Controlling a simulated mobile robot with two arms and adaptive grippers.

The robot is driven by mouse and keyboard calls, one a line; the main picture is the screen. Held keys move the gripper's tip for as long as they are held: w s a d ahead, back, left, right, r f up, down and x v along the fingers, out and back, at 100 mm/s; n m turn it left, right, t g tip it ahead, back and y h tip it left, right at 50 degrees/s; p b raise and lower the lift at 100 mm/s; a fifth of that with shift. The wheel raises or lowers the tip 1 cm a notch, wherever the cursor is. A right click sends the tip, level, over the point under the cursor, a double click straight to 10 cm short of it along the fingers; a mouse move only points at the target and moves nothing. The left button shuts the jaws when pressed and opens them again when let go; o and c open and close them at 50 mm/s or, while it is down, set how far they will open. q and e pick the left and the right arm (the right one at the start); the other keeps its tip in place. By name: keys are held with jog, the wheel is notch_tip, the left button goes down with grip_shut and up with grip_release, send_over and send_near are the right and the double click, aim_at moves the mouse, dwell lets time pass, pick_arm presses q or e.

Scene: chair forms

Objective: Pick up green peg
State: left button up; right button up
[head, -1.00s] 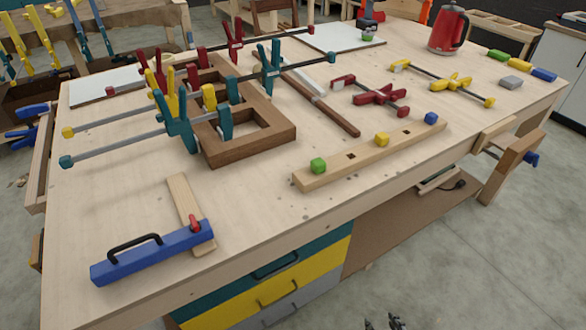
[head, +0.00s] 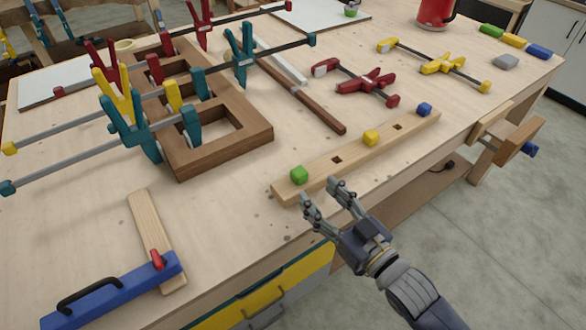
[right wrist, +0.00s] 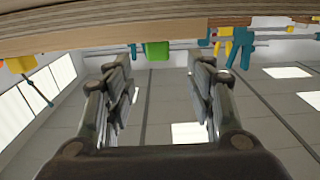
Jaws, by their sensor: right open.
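The green peg (head: 299,174) stands in the left end of a long wooden bar (head: 350,157) near the table's front edge. It also shows in the right wrist view (right wrist: 157,50), between and beyond my fingers. My right gripper (head: 318,190) is open and empty, just in front of the bar and to the right of the green peg, apart from it. In the right wrist view its two fingers (right wrist: 159,75) stand wide apart. A yellow peg (head: 371,137) and a blue peg (head: 424,109) stand further right in the bar. My left gripper is not in view.
Clamps (head: 150,110) hold a brown wooden frame (head: 258,133) at the left. A red clamp (head: 372,83) and a yellow clamp (head: 440,65) lie behind the bar. A blue tool (head: 110,292) lies on the front left.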

aim_at(304, 175)
jog(key=shift+r+x, duration=0.25)
jog(key=shift+x, duration=1.6)
jog(key=p+x, duration=0.1)
jog(key=x, duration=0.3)
jog(key=shift+w+p, duration=0.15)
jog(key=shift+p, duration=0.15)
jog(key=shift+w+a+f, duration=0.15)
jog(key=shift+w+a, duration=0.05)
jog(key=shift+w, duration=0.1)
jog(key=shift+c, duration=0.2)
jog(key=c, duration=0.9)
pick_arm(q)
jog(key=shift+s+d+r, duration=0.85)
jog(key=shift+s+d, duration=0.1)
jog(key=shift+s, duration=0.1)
pick_arm(e)
jog(key=shift+c, duration=0.5)
